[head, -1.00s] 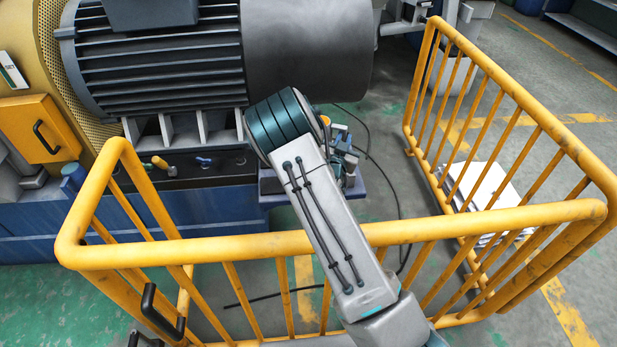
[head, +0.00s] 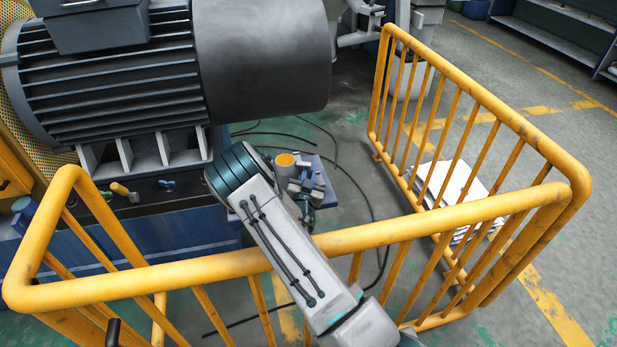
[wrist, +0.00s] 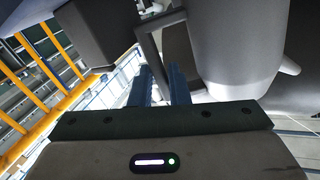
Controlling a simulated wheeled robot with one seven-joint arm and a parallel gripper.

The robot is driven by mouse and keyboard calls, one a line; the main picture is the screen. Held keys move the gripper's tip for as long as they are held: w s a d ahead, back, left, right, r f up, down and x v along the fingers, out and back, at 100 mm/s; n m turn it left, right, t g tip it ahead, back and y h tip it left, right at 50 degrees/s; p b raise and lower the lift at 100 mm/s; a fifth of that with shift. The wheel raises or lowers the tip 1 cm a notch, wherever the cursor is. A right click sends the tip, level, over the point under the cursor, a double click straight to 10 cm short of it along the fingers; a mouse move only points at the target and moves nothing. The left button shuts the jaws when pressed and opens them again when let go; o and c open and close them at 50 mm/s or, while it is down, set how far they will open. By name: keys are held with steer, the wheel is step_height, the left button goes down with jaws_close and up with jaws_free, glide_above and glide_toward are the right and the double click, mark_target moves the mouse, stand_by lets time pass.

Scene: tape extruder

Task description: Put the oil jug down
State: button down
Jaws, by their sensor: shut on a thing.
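In the wrist view, my gripper (wrist: 163,82) has its two blue fingers close together, closed on what looks like the oil jug's dark squared handle (wrist: 147,45). A large smooth grey body beside the handle fills the upper right of that view; I cannot tell whether it belongs to the jug. In the head view, my arm reaches over the front rail of the yellow fence, and the gripper and jug are not clearly visible past it. A small blue stand (head: 322,190) with an orange-topped round item (head: 285,160) shows just beyond my arm.
The yellow fence (head: 400,232) runs across the front and along the right. The big grey motor (head: 260,55) stands behind my arm at the left. White sheets (head: 452,190) lie on the floor by the right fence. A black cable trails on the floor.

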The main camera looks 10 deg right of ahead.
steer(key=c, duration=1.7)
jaws_free()
steer(key=shift+f, duration=0.2)
steer(key=shift+c, duration=0.2)
steer(key=o, duration=0.4)
steer(key=shift+c, duration=0.2)
steer(key=shift+r, duration=0.2)
